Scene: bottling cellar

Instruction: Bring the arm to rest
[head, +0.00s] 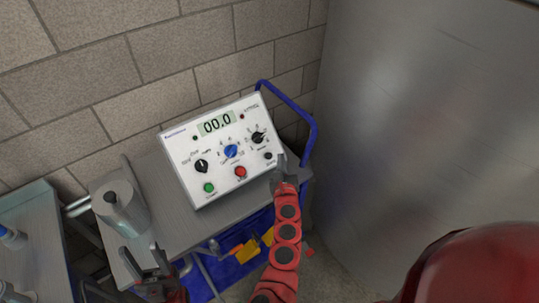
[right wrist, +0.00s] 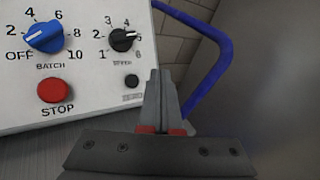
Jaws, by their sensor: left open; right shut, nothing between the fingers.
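My right gripper (head: 279,165) is shut and empty at the lower right edge of the control box (head: 186,150). In the right wrist view my right gripper (right wrist: 158,80) shows its two fingers together, just right of a small black button (right wrist: 132,81). I cannot tell whether the fingertips touch the box. My left gripper (head: 146,262) is open and empty at the bottom, in front of the grey cart top.
The box stands on a grey cart top (head: 160,180) with a blue handle (head: 309,125), beside a metal pot (head: 121,208). The display (head: 216,123) reads 00.0. A large metal surface (head: 415,110) is close on the right; a brick wall (head: 130,70) is behind.

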